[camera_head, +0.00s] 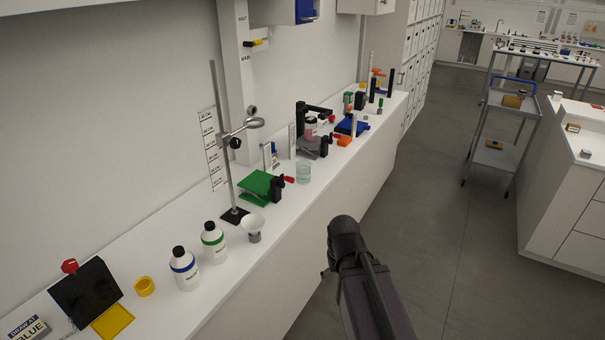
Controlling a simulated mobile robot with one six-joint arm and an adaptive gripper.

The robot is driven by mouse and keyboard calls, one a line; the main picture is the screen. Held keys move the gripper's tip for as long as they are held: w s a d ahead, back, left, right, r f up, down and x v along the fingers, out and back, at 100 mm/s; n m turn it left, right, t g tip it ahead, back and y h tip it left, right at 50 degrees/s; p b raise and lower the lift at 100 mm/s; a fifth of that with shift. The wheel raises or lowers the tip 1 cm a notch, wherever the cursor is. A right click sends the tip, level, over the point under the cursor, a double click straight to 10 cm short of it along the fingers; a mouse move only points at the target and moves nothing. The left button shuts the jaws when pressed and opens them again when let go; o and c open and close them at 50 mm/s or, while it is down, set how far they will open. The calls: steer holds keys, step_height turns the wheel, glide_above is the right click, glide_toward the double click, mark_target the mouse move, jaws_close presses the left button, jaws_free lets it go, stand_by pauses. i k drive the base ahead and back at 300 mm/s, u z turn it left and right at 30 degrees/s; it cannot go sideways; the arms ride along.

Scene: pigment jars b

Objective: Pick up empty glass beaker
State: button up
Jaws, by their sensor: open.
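A clear glass beaker (303,172) with a faint green tint stands upright on the white wall bench, near its front edge. It looks empty, though it is small in the picture. It is just right of a green lab jack with a black clamp and red knob. My dark arm rises from the bottom of the picture, in front of the bench and well short of the beaker. My gripper cannot be made out; the arm's end is turned away or hidden behind its own links.
Left of the beaker are the green jack (257,187), a ring stand (225,150), a white funnel (253,223) and two white bottles (213,243). A trolley (500,125) stands across the open floor.

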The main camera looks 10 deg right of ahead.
mark_target(303, 173)
steer(key=z, duration=1.45)
steer(key=i, duration=2.55)
steer(key=u, duration=0.05)
